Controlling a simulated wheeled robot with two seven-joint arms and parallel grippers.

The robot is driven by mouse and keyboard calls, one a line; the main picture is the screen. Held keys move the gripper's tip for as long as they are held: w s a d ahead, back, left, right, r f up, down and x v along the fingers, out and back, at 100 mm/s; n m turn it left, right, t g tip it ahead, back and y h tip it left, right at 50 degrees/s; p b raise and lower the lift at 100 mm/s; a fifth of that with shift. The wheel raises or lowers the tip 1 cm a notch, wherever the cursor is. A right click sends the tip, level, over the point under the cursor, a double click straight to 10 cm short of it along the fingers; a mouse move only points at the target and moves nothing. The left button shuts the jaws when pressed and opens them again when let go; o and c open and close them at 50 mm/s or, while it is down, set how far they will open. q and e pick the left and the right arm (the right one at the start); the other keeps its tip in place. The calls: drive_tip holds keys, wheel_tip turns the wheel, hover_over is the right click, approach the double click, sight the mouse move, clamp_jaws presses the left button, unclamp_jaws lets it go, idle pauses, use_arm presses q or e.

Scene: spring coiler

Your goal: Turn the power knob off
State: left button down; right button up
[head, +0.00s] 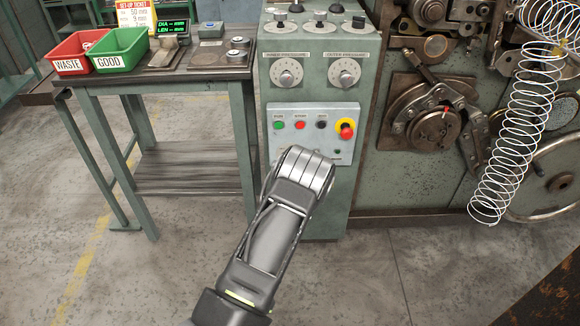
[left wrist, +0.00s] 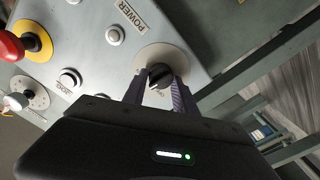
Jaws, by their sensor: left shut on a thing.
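The power knob (left wrist: 160,75) is a small black knob on a round pale plate (left wrist: 152,58), beside the label POWER, in the left wrist view. My left gripper (left wrist: 158,94) has one finger on each side of the knob and is shut on it. The plate's small lettering is too small to read, so I cannot tell the knob's setting. In the head view my left arm (head: 265,235) reaches up to the lower left of the control panel (head: 340,113), and its wrist hides the knob and the fingertips. My right gripper is in neither view.
A red emergency button on a yellow ring (head: 346,129) and several push buttons sit on the panel close to the gripper. Two pressure dials are above. A bench (head: 245,100) with red and green bins stands left; the coiling machine (head: 400,180) and a wire spring (head: 520,130) are right.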

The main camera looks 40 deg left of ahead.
use_arm(q)
drive_tip(key=shift+f+n+b, duration=0.2)
drive_tip(key=shift+n+b, duration=5.3)
drive_tip(key=shift+b, duration=1.7)
drive_tip(key=c, duration=1)
unclamp_jaws()
drive_tip(key=shift+s, duration=0.1)
drive_tip(key=shift+p+v, duration=0.5)
drive_tip(key=shift+v, duration=3.3)
